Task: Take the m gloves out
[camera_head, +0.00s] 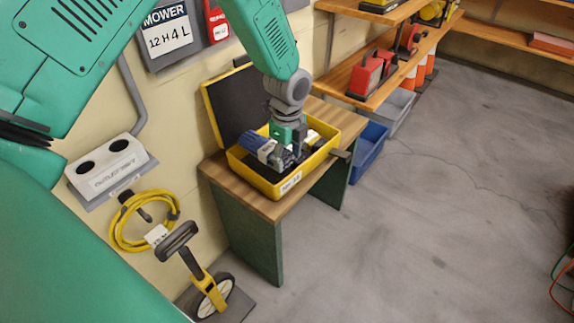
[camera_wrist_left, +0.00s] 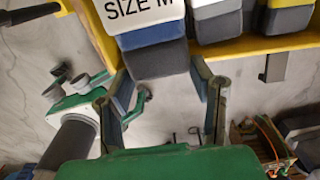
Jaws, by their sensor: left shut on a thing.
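The m gloves (camera_wrist_left: 155,57) are a blue bundle with a white band reading "SIZE M" in the left wrist view. In the head view a blue bundle with a white band (camera_head: 258,143) lies at the left side of the open yellow case (camera_head: 262,184). My left gripper (camera_head: 285,160) reaches down into the case from above. In the left wrist view its two fingers (camera_wrist_left: 163,82) are on either side of the blue bundle, shut on it. Grey bundles with white bands (camera_wrist_left: 218,22) sit beside it. My right gripper is not in view.
The case stands on a wooden-topped bench (camera_head: 222,176), its lid (camera_head: 228,105) raised by the wall. A yellow cable coil (camera_head: 117,232) and a measuring wheel (camera_head: 211,290) are at left. Blue and grey bins (camera_head: 369,150) stand under the shelf.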

